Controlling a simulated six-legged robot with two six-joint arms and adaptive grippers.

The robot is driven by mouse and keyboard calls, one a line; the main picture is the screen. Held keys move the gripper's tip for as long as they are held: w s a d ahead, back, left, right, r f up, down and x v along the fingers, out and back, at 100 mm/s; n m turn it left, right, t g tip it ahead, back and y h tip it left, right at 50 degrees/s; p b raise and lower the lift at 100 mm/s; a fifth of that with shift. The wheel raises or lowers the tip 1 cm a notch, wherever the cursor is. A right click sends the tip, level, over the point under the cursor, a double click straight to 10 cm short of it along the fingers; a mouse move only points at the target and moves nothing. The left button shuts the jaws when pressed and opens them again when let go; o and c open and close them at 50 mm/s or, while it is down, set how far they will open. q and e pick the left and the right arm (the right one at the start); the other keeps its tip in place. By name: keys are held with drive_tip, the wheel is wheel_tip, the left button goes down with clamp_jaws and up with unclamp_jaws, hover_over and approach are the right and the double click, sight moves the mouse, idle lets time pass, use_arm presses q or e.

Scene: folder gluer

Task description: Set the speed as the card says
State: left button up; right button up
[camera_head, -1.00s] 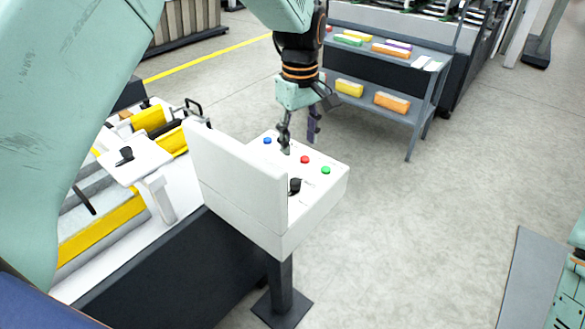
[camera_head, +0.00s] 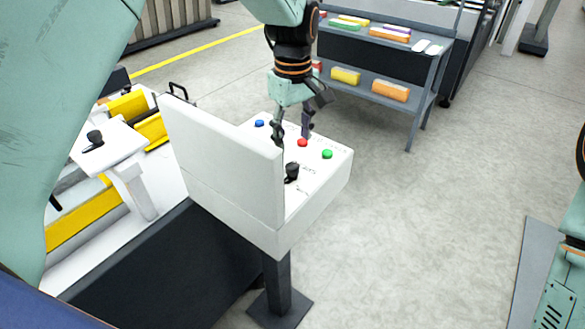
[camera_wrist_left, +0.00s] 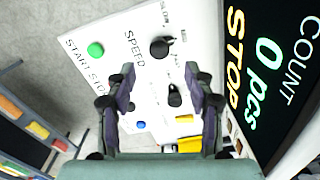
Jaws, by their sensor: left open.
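The white control box (camera_head: 318,195) stands on a dark post, with a blue button (camera_head: 259,123), a red button (camera_head: 302,142), a green button (camera_head: 327,154) and a black knob (camera_head: 292,172) on its top. My left gripper (camera_head: 292,138) is open and empty, pointing down over the box. In the left wrist view, one black knob (camera_wrist_left: 159,48) lies beyond the fingers near the word SPEED, and a second black knob (camera_wrist_left: 174,96) shows between them. The box's display (camera_wrist_left: 275,60) reads COUNT 0 pcs STOP. No readable card shows. My right gripper is out of view.
The box's upright panel (camera_head: 225,160) rises beside my left gripper. A grey shelf cart (camera_head: 385,60) with coloured stacks stands behind. A white machine part with a black knob (camera_head: 94,138) is at left. Floor right of the box is clear.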

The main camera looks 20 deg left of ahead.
sight(292, 166)
use_arm(q)
drive_tip(key=shift+s+a+f, duration=0.1)
drive_tip(key=shift+s+f, duration=0.1)
drive_tip(key=shift+f, duration=0.05)
drive_tip(key=f, duration=0.4)
drive_tip(key=w+f, duration=0.1)
drive_tip(key=f, duration=0.1)
drive_tip(key=shift+f, duration=0.2)
drive_tip(key=shift+s+f, duration=0.35)
drive_tip(key=shift+f, duration=0.05)
drive_tip(key=shift+w+a+f, duration=0.1)
drive_tip(key=shift+w+f, duration=0.05)
drive_tip(key=shift+w, duration=0.05)
drive_tip(key=shift+w+f, duration=0.1)
drive_tip(key=shift+w, duration=0.1)
drive_tip(key=shift+c, duration=1)
drive_tip(key=shift+s, duration=0.25)
drive_tip(key=c, duration=0.5)
clamp_jaws()
